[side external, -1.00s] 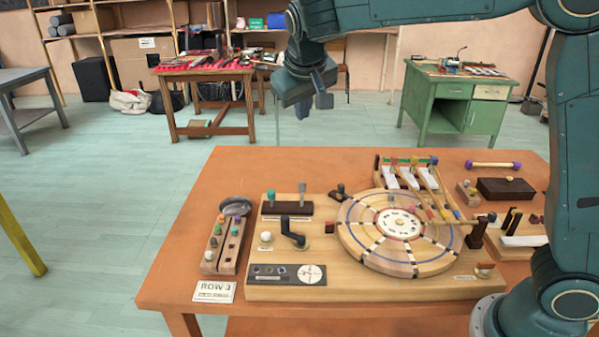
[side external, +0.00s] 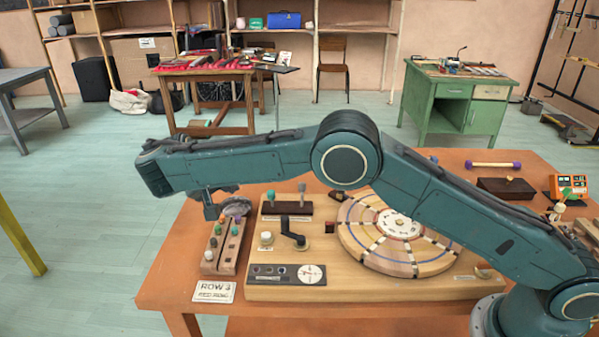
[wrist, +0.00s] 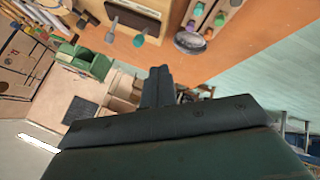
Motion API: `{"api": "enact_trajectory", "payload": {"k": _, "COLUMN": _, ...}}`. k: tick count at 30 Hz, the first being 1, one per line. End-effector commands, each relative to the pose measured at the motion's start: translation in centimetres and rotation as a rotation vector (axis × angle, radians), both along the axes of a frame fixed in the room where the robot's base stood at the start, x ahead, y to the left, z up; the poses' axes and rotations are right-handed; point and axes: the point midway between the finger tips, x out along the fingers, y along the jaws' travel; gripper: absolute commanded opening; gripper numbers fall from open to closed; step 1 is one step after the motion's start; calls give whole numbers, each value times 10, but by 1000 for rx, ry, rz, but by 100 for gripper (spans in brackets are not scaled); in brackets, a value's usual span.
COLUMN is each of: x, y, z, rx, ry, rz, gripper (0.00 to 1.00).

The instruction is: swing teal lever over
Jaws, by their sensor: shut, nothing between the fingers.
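The teal lever (side external: 271,197) stands upright on a dark block at the back left of the wooden board (side external: 400,289). A grey-topped lever (side external: 301,190) stands to its right on the same block. In the wrist view the teal lever (wrist: 138,41) and the grey-topped lever (wrist: 113,23) show near the top, left of centre. My gripper (side external: 211,212) is shut and empty, left of the teal lever and apart from it, above or near the peg rack. In the wrist view its fingers (wrist: 157,78) are together.
A peg rack (side external: 208,265) with a grey dish (side external: 237,207) stands left of the board. A black crank (side external: 292,235) and a round wheel (side external: 357,245) sit on the board. My forearm spans above the table and hides part of its back.

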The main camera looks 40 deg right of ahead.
Motion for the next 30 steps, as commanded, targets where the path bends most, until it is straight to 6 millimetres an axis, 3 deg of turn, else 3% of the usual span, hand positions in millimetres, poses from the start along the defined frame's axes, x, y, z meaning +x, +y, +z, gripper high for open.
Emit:
{"api": "enact_trajectory", "payload": {"k": 5, "x": -2, "y": 10, "z": -18, "rx": -20, "ry": -1, "rz": -14, "gripper": 0}}
{"api": "enact_trajectory", "payload": {"k": 15, "x": -2, "y": 10, "z": -21, "rx": -23, "ry": -1, "rz": -17, "gripper": 0}}
{"api": "enact_trajectory", "payload": {"k": 23, "x": 3, "y": 0, "z": -32, "rx": -24, "ry": 0, "rz": -17, "gripper": 0}}
{"api": "enact_trajectory", "payload": {"k": 30, "x": 12, "y": -19, "z": -55, "rx": -24, "ry": 1, "rz": -18, "gripper": 0}}
